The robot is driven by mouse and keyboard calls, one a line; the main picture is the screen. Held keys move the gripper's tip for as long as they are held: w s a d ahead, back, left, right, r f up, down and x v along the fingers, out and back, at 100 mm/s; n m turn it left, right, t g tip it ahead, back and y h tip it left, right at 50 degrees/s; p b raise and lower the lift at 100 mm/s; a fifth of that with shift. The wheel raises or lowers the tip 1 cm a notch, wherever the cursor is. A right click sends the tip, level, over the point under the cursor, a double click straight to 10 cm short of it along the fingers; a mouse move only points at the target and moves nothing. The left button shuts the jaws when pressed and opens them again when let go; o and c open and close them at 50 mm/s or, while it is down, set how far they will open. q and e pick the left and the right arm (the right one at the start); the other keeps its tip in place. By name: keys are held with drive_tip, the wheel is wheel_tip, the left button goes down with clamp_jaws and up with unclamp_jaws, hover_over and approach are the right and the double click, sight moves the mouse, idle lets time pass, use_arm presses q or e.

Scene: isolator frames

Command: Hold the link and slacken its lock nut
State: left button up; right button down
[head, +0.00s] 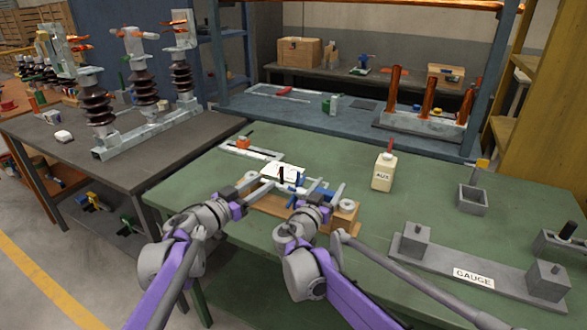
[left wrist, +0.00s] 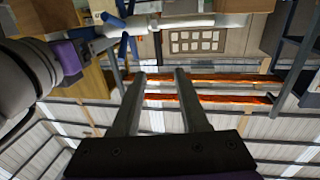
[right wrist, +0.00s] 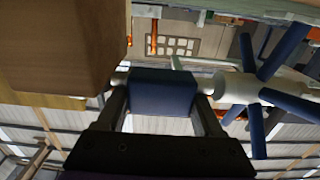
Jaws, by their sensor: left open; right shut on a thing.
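The link is a pale rod held across a wooden stand (head: 283,209) on the green table. In the right wrist view a blue block (right wrist: 162,92) sits on it, and my right gripper (right wrist: 163,103) is shut on this block. To its right is a white hub with several blue spokes (right wrist: 262,88), which looks like the lock nut. My left gripper (left wrist: 159,75) is open and empty, its fingertips short of the white rod (left wrist: 175,24); blue spokes (left wrist: 120,24) show to their left. In the head view my left gripper (head: 262,180) and right gripper (head: 316,192) partly hide the link.

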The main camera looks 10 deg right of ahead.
sight(282, 178)
use_arm(q)
drive_tip(key=x, duration=1.1)
drive_tip(key=shift+w+d, duration=0.15)
drive_tip(key=shift+d, duration=0.1)
clamp_jaws()
idle(0.9)
